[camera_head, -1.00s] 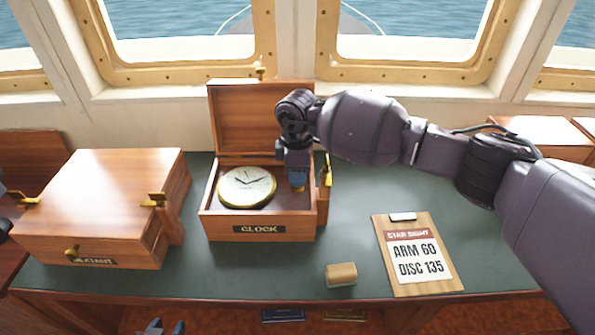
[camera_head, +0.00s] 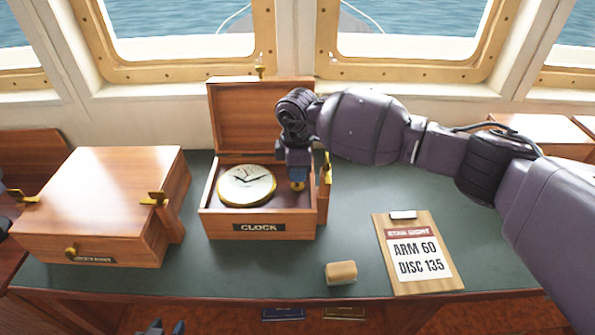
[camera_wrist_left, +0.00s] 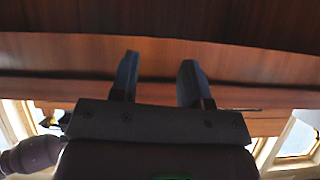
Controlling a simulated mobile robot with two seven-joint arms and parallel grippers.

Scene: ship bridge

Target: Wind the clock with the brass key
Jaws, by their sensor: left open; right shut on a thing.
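The clock (camera_head: 246,186) has a round white face, dark hands and a brass rim. It lies in the left part of an open wooden box (camera_head: 215,224) labelled CLOCK, its lid (camera_head: 262,118) raised behind. My right gripper (camera_head: 298,180) points down into the right part of this box, beside the clock. It is shut on a small brass piece (camera_head: 298,187), apparently the brass key, mostly hidden by the fingers. My left gripper (camera_head: 163,328) shows at the bottom edge, below the desk front. In the left wrist view its two fingers (camera_wrist_left: 157,80) are apart and empty.
A closed wooden box (camera_head: 110,190) with brass catches stands left. A clipboard (camera_head: 412,255) reading ARM 60, DISC 135 lies right, and a small tan block (camera_head: 341,273) near the front. The green desk top (camera_head: 240,275) is clear in front of the clock box.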

